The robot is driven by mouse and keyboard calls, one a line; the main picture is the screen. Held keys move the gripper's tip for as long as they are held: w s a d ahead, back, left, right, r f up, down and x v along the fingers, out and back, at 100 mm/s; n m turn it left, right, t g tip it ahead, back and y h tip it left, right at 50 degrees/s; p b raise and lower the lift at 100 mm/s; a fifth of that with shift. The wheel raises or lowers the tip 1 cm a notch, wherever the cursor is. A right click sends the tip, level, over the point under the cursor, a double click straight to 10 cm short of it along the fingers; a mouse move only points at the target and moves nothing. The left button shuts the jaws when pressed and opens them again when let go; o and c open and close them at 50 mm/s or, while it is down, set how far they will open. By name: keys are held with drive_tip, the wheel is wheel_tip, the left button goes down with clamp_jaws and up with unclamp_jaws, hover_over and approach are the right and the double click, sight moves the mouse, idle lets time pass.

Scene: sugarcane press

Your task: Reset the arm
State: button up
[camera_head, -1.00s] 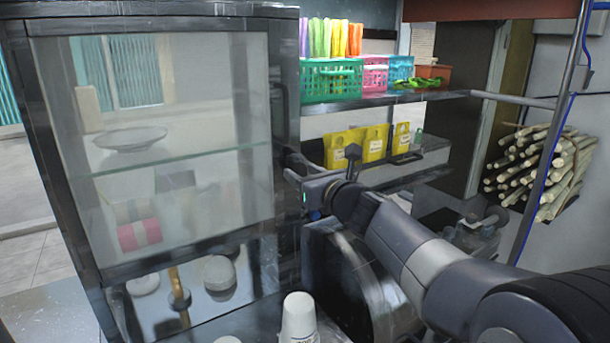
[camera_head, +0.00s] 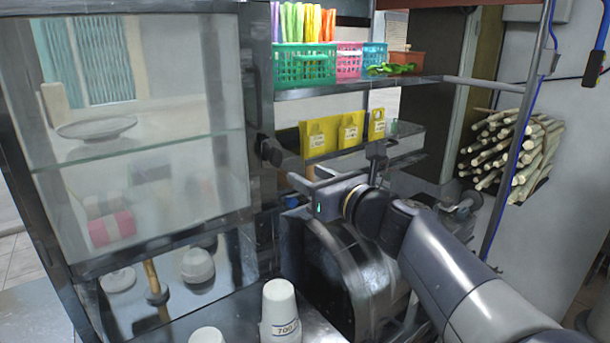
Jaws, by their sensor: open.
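My gripper (camera_head: 292,178) is in the middle of the head view, at the end of my arm, which reaches in from the lower right. It is open, with nothing visible in it. It hangs above the dark round machine housing (camera_head: 352,262) and in front of the shelf with the yellow packets (camera_head: 330,135). The finger area is small, and I cannot tell whether it touches the dark post behind it.
A glass-fronted cabinet (camera_head: 150,235) fills the left. White cups (camera_head: 280,310) stand at the bottom centre. Coloured baskets (camera_head: 304,64) stand on the upper shelf. Sugarcane stalks (camera_head: 510,150) are stacked at the right, behind a metal post (camera_head: 520,130).

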sight(279, 159)
idle(0.3)
drive_tip(key=p+x, duration=0.1)
drive_tip(key=x, duration=1)
drive_tip(key=shift+s+p, duration=0.1)
drive_tip(key=shift+p, duration=0.25)
